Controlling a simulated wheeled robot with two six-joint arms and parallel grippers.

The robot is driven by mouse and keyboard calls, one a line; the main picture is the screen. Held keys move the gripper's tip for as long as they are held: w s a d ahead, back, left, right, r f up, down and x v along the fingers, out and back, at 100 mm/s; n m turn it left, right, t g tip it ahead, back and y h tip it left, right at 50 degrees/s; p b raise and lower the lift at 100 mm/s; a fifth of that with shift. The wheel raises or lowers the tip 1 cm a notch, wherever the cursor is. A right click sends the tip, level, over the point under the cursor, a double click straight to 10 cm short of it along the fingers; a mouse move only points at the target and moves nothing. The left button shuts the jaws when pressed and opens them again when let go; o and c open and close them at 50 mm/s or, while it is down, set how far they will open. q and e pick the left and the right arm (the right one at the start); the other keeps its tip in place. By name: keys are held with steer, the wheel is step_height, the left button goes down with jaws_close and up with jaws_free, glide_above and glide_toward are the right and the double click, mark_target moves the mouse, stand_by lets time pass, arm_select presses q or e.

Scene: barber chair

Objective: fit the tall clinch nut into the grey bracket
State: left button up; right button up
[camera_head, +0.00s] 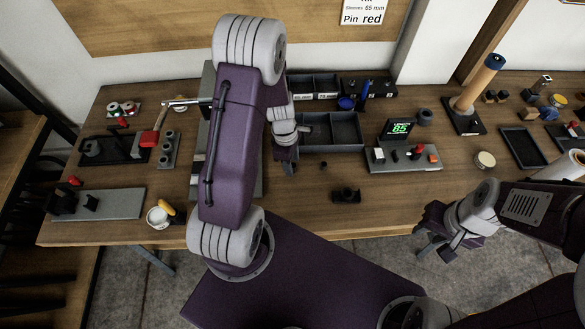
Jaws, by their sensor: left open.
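My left gripper (290,166) hangs over the middle of the wooden bench, fingers down, just in front of the dark compartment tray. It is open, and I see nothing between its fingers. My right gripper (434,246) is off the bench's front edge at the right; its fingers look spread and empty. A small dark round piece (323,165) lies right of the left gripper; I cannot tell if it is the tall clinch nut. A dark bracket-like part (346,195) sits near the front edge; I cannot tell whether it is the grey bracket.
A compartment tray (345,131) stands behind the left gripper. A grey plate (113,204) and a red-handled tool (151,136) are at left. My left arm hides part of the bench. The front middle is mostly clear.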

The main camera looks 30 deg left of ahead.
mark_target(294, 166)
arm_select(q)
steer(key=shift+w+d+f, duration=0.15)
steer(key=shift+f, duration=0.1)
steer(key=c, duration=0.5)
jaws_close()
steer(key=shift+r, duration=0.1)
steer(key=shift+r, duration=0.3)
steer(key=r, duration=0.2)
steer(key=r+p, duration=0.1)
steer(key=r, duration=0.1)
steer(key=shift+s+d, duration=0.2)
steer(key=shift+d, duration=0.05)
steer(key=s+d+r+p, duration=0.1)
steer(key=s+d+r, duration=0.3)
steer(key=d, duration=0.6)
step_height(294, 166, up, 2)
steer(key=shift+s+r, duration=0.15)
steer(key=shift+s, duration=0.15)
